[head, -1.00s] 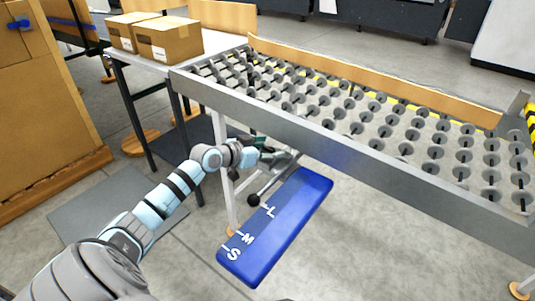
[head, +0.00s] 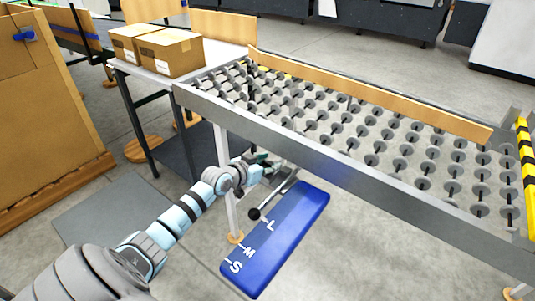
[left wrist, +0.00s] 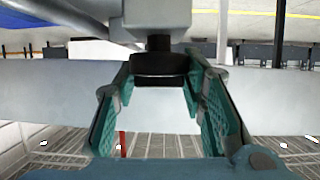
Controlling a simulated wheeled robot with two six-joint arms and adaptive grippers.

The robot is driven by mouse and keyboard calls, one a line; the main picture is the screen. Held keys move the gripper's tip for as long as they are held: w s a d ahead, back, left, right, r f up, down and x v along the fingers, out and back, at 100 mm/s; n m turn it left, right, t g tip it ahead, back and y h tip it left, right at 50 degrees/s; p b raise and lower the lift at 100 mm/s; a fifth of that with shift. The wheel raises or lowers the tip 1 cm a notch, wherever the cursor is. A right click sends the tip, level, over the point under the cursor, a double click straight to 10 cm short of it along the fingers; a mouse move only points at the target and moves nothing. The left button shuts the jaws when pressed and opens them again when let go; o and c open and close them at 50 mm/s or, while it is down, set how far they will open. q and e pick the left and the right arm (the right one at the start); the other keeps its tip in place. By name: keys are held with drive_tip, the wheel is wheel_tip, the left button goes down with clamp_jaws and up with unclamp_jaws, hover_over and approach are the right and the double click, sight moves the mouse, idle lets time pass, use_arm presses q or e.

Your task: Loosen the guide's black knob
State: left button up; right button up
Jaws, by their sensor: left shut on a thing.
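The black knob (left wrist: 158,68) sits under a grey block in the left wrist view, between the teal finger pads of my left gripper (left wrist: 158,100). The fingers are shut on the knob from both sides. In the head view my left gripper (head: 268,164) is under the near edge of the roller table, where the knob is too small or hidden to make out. My right gripper is in neither view.
The roller table's grey side rail (head: 330,160) runs above my left gripper. A black-ball-ended lever (head: 254,214) and a blue S-M-L panel (head: 292,217) are just below it. Cardboard boxes (head: 172,52) stand on a side table at upper left.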

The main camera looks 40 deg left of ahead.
use_arm(q)
drive_tip(key=o, duration=1.2)
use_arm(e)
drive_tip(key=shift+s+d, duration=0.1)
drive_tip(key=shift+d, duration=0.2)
use_arm(q)
drive_tip(key=v, duration=0.7)
drive_tip(key=shift+s, duration=0.25)
drive_tip(key=shift+r, duration=0.15)
